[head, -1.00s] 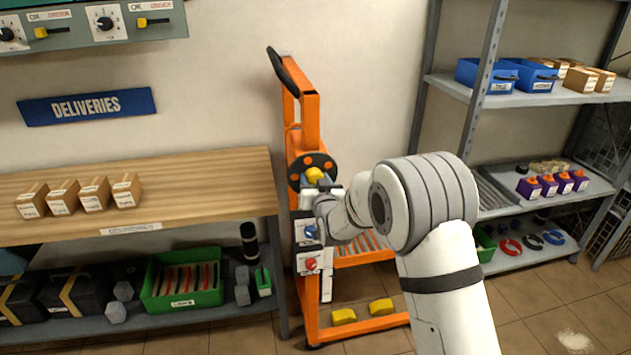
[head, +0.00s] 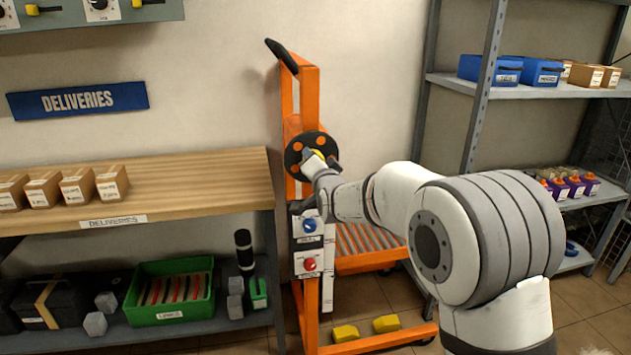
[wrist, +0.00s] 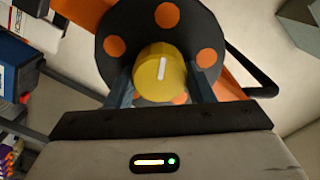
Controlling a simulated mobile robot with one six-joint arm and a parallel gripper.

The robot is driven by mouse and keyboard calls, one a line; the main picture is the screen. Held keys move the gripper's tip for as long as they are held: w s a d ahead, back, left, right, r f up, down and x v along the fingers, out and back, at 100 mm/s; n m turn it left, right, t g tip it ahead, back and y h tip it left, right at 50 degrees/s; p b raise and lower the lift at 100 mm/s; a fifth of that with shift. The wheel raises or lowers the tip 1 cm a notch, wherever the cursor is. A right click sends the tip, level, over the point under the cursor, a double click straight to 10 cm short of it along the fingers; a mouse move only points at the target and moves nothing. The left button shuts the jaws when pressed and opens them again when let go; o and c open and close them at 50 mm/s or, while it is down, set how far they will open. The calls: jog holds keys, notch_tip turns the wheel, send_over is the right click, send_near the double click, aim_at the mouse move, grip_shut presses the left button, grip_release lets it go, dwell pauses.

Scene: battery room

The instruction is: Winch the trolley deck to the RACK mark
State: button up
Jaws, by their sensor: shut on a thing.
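The orange trolley (head: 310,95) stands against the wall in the middle of the head view. A black winch wheel with orange dots (head: 294,157) is on its upright; it fills the top of the wrist view (wrist: 115,20). My gripper (head: 318,163) is at the wheel. In the wrist view my gripper (wrist: 163,85) has its fingers on either side of the yellow knob (wrist: 160,72) at the wheel's middle and is shut on it. The knob carries a white line. The roller deck (head: 368,240) shows low, partly behind my arm. I cannot make out a RACK mark.
A panel with a blue knob (head: 310,225) and a red knob (head: 309,264) is below the wheel. The deliveries bench (head: 200,190) stands left, a metal rack (head: 560,95) right. Yellow blocks (head: 345,333) sit on the trolley's base.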

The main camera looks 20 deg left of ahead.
jog(key=shift+f+m+b, duration=0.1)
jog(key=shift+m+b, duration=1.5)
jog(key=shift+b, duration=0.4)
jog(key=o, duration=1)
jog(key=shift+b+v, duration=0.3)
jog(key=shift+v, duration=3.55)
